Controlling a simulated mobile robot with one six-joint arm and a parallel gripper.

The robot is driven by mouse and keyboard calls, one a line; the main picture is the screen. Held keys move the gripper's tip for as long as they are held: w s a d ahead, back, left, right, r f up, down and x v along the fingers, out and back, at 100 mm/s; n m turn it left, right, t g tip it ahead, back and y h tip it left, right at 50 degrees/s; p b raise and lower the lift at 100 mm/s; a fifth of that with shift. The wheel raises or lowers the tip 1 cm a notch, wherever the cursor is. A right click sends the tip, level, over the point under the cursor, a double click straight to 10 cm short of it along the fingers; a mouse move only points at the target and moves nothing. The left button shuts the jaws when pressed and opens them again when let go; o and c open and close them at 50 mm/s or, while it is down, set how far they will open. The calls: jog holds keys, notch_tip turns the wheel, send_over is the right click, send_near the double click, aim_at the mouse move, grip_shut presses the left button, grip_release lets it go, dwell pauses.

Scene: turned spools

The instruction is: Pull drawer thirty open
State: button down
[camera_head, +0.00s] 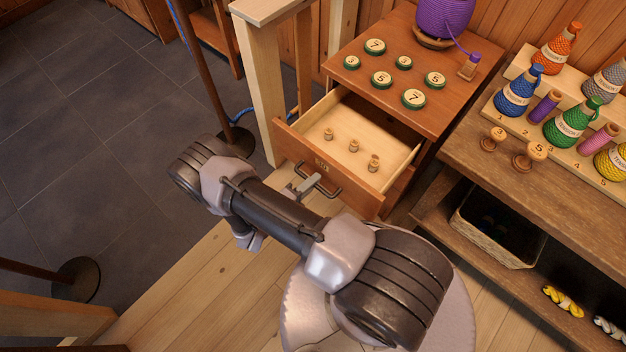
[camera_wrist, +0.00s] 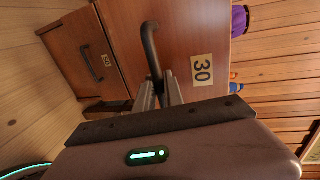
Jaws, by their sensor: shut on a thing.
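Drawer thirty (camera_head: 365,196) stands pulled out of the brown wooden cabinet, its pale inside showing several small wooden spools (camera_head: 354,146). Its front fills the upper middle of the wrist view, with the label "30" (camera_wrist: 203,70) to the right of the dark bar handle (camera_wrist: 149,42). My gripper (camera_head: 307,184) is at this handle from the front. In the wrist view its two fingers (camera_wrist: 160,86) are shut on the handle's near end, and that end is partly hidden between them.
A second drawer (camera_wrist: 75,40) of the cabinet is closed, with its own handle. Numbered round discs (camera_head: 381,79) and a purple spool (camera_head: 442,18) sit on the cabinet top. A shelf bench (camera_head: 465,150) stands right, a wooden post (camera_head: 262,90) left. Open tiled floor (camera_head: 80,130) lies left.

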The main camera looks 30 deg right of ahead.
jog(key=shift+v, duration=0.8)
jog(key=shift+f, duration=0.15)
jog(key=c, duration=1.5)
grip_release()
jog(key=shift+o, duration=0.2)
jog(key=p+v, duration=0.3)
jog(key=v, duration=1.4)
jog(key=shift+a, duration=0.25)
